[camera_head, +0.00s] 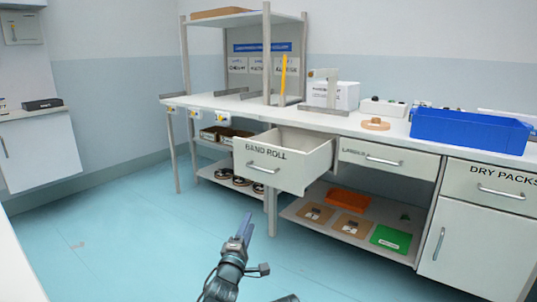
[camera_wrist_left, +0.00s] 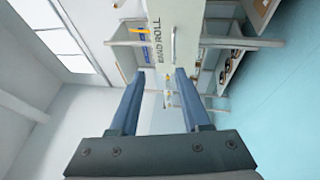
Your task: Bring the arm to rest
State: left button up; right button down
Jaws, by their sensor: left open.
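My left gripper (camera_head: 245,228) is low in the middle of the head view, in front of the workbench and over the open floor. Its two fingers also show in the left wrist view (camera_wrist_left: 160,98), spread apart with nothing between them. The BAND ROLL drawer (camera_head: 290,163) is pulled out from the bench, beyond and above the gripper and apart from it. The drawer front also shows sideways in the left wrist view (camera_wrist_left: 163,60).
The bench top (camera_head: 300,118) holds a blue bin (camera_head: 470,130) and a tan ring (camera_head: 376,124). Lower shelves hold dark rolls (camera_head: 240,181), an orange tray (camera_head: 348,201) and a green sheet (camera_head: 390,239). A white cabinet (camera_head: 38,150) stands at left. Floor (camera_head: 130,230) between is clear.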

pick_arm(q)
jog(key=s+r+m+g+y+p, duration=0.2)
jog(key=s+r+m+g+p, duration=0.7)
jog(key=p, duration=1.4)
jog(key=s+r+m+g+y+p, duration=0.3)
jog(key=s+r+m+g+p, duration=0.7)
jog(key=s+p, duration=0.7)
notch_tip(320, 180, up, 2)
jog(key=m+p, duration=0.1)
jog(key=p, duration=0.5)
jog(key=shift+r+g+y+p, duration=0.15)
jog(key=shift+g+y+p, duration=0.15)
